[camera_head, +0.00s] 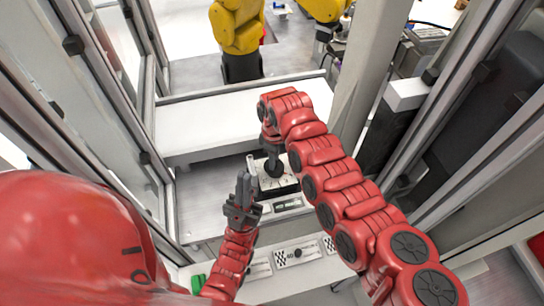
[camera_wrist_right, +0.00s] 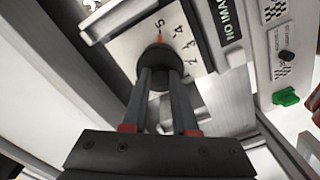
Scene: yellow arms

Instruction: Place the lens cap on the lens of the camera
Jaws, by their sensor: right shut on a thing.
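My right gripper (camera_head: 273,155) points down over a white panel with printed numbers (camera_head: 290,186).
A dark display (camera_wrist_right: 232,18) with white letters is beside the panel. Checkered markers and a green piece (camera_wrist_right: 286,97) lie further right in the wrist view. A white ledge (camera_head: 215,125) is behind the panel. Metal posts and glass stand on both sides; yellow arms (camera_head: 238,25) are beyond.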

